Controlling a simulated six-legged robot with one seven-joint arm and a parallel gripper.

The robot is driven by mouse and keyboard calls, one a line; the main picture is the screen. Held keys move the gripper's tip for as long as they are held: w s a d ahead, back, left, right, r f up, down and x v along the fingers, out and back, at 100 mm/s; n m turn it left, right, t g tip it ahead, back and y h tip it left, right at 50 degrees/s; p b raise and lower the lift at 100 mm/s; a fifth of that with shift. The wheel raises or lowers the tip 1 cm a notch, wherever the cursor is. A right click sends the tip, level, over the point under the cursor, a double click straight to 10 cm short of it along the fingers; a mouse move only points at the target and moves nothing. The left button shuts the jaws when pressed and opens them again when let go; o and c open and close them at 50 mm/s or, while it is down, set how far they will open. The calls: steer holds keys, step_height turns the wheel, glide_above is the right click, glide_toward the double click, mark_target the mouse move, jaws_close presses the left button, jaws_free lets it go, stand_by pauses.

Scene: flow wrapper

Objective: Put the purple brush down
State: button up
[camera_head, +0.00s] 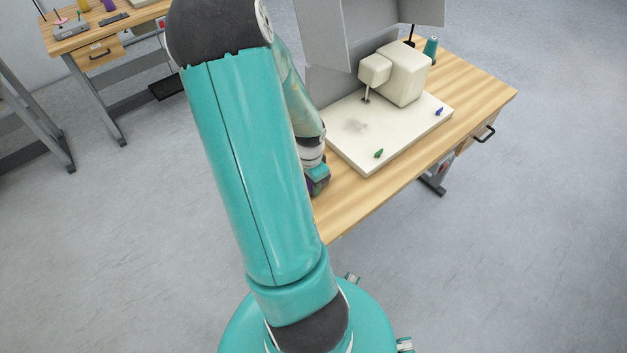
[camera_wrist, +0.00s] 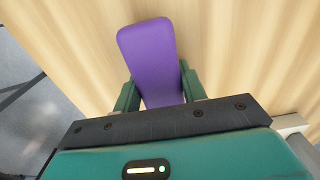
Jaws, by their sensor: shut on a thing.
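The purple brush (camera_wrist: 150,50) shows in the wrist view as a rounded purple block. My gripper (camera_wrist: 159,88) is shut on it, with one green finger on each side. The brush is over the wooden tabletop (camera_wrist: 235,50); I cannot tell whether it touches the wood. In the head view my gripper (camera_head: 318,180) is at the left end of the wooden table (camera_head: 370,205), beside the white machine base, mostly hidden by my arm. Only a small bit of purple shows there.
A cream machine (camera_head: 405,75) stands on a white base plate (camera_head: 400,135) with a small green item (camera_head: 378,153) and a blue item (camera_head: 439,111) on it. A grey panel (camera_head: 325,40) rises behind. Bare wood lies along the table's front edge. Another workbench (camera_head: 85,35) stands far left.

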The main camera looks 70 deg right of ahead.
steer(key=shift+a+f, duration=0.1)
steer(key=o, duration=1.3)
steer(key=shift+c, duration=0.2)
steer(key=shift+w, duration=0.1)
step_height(320, 180, up, 12)
